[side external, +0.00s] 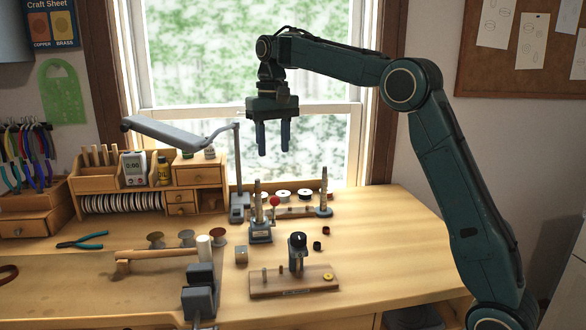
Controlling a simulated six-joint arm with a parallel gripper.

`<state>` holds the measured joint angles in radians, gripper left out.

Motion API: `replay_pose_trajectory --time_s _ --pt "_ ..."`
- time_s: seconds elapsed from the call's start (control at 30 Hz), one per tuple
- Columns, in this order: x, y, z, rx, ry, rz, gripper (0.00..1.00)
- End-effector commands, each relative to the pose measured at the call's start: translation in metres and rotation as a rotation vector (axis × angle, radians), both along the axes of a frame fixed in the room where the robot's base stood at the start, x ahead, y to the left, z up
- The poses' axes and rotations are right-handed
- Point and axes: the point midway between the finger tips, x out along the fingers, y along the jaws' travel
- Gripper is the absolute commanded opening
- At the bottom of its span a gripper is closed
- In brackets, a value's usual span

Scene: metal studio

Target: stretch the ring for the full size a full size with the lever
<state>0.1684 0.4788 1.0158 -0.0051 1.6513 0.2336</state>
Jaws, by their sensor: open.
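My gripper (272,146) hangs high in front of the window, fingers pointing down, open and empty, well above the bench. Below it on the bench stands a small device (260,234) with a grey base, an upright post and a lever with a red ball knob (275,201); it looks like the ring stretcher. A second upright tapered post (324,194) stands to its right, near the window. I cannot make out a ring on either post. Two small dark ring-like pieces (317,246) lie on the bench right of the lever device.
The bench's right side is clear.

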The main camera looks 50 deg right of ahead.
Motion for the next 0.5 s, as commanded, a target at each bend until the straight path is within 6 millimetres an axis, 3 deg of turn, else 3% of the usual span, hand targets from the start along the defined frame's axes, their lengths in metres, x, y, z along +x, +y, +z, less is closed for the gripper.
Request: replay_pose_trajectory --time_s 0.47,0.5 --pt "-0.0001 -0.0001 0.0068 0.000 0.000 -0.001 0.44" --pt "-0.0001 -0.0001 0.0068 0.000 0.000 -0.001 0.36"
